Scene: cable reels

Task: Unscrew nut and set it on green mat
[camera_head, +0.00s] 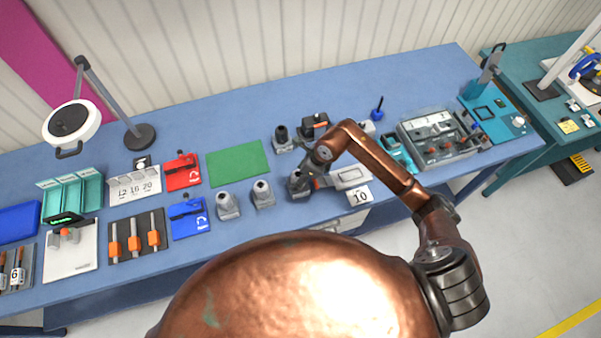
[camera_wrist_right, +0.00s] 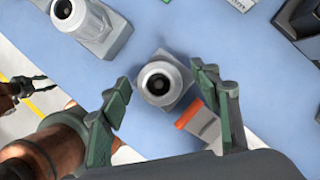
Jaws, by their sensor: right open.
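The green mat (camera_head: 238,163) lies flat and bare in the middle of the bench. My right gripper (camera_head: 300,184) is over a grey fitting right of the mat, which it partly hides in the head view. In the right wrist view the open fingers (camera_wrist_right: 165,110) stand either side of this grey fitting (camera_wrist_right: 178,100), with a pale ring-shaped nut (camera_wrist_right: 158,83) around its dark bore. A gap shows between fingers and nut. In that view a dark gripper (camera_wrist_right: 30,90), likely my left, shows at the left edge; its opening is unclear.
Two similar grey fittings (camera_head: 228,205) (camera_head: 262,195) stand below the mat, another (camera_head: 283,140) to its right. A label card marked 10 (camera_head: 359,196) lies right of my gripper.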

